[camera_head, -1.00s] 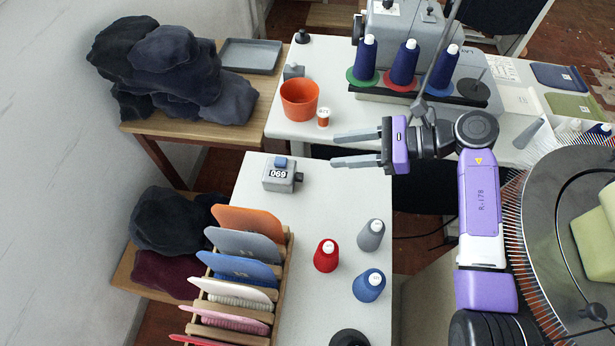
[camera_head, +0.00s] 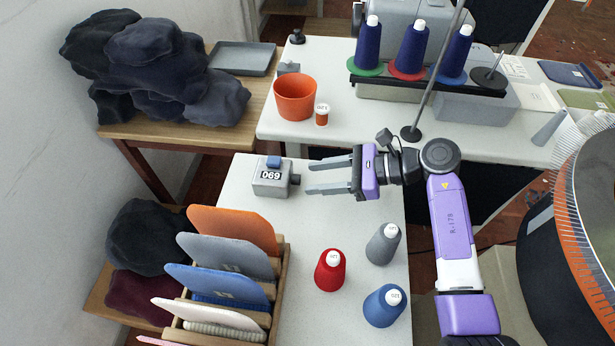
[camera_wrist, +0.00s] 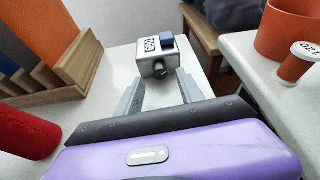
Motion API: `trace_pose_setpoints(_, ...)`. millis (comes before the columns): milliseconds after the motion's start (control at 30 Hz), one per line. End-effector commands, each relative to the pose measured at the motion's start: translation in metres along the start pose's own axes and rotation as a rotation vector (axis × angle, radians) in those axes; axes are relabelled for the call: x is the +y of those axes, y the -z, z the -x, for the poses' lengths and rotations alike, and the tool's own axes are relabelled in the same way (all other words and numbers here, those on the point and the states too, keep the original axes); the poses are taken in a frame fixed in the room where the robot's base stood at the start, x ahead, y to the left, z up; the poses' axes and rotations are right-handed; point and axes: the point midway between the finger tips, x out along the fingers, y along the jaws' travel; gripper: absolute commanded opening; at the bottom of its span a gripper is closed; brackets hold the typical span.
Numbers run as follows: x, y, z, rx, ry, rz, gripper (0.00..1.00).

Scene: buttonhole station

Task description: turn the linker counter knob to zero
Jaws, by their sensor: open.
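The linker counter (camera_head: 271,181) is a small grey box on the near white table, with a blue button (camera_head: 274,161) on top and a display reading 069. Its dark knob (camera_head: 295,179) sticks out of the right side. My gripper (camera_head: 308,176) is open and empty, its fingers pointing left at the knob, with the tips just short of it. In the wrist view, the counter (camera_wrist: 150,50) stands ahead with its knob (camera_wrist: 160,70) facing me, roughly between and beyond the two open fingers (camera_wrist: 160,92). I see no contact.
Red (camera_head: 330,270), grey (camera_head: 383,244) and blue (camera_head: 385,305) cones stand to the right on the same table. A wooden rack of coloured panels (camera_head: 234,230) is in front of the counter. An orange cup (camera_head: 295,98) and small spool (camera_head: 322,115) stand on the back table.

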Motion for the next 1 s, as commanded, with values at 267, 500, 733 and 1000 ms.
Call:
trace_pose_setpoints(267, 0.000, 0.000, -0.027, 0.001, 0.001, -0.001, 0.45)
trace_pose_setpoints(500, 0.000, 0.000, -0.029, 0.001, 0.001, 0.000, 0.45)
trace_pose_setpoints(733, 0.000, 0.000, -0.029, 0.001, 0.001, 0.000, 0.12)
trace_pose_setpoints(1000, 0.000, 0.000, -0.029, 0.001, -0.001, -0.004, 0.00)
